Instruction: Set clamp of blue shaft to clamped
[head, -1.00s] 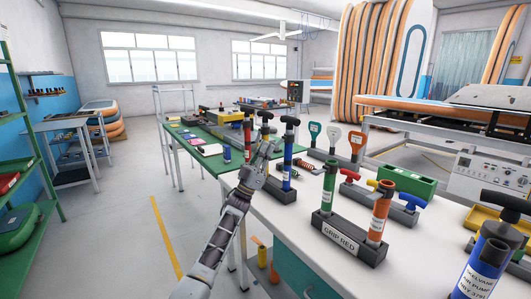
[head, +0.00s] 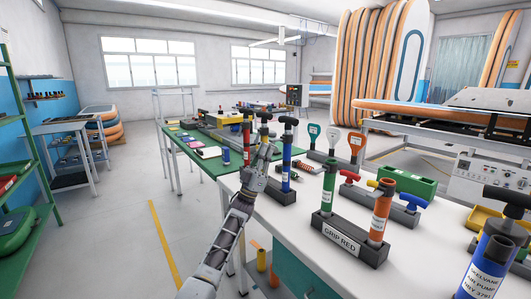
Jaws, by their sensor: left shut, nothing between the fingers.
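The blue shaft (head: 287,165) stands upright with a black T-handle on top, in a dark base at the near left end of the white bench. A red shaft (head: 247,136) stands just behind it to the left. My left gripper (head: 267,150) is shut and empty, close to the left side of the blue shaft. Whether its fingers touch the shaft or its clamp I cannot tell. The clamp is too small to read, and part of the dark base is hidden behind my gripper. My right gripper is out of view.
A dark base labelled GRIP BED (head: 347,241) holds a green shaft (head: 328,188) and an orange shaft (head: 380,212). Paddle-like handles (head: 333,136) stand behind. A blue pump (head: 483,270) is at the right front.

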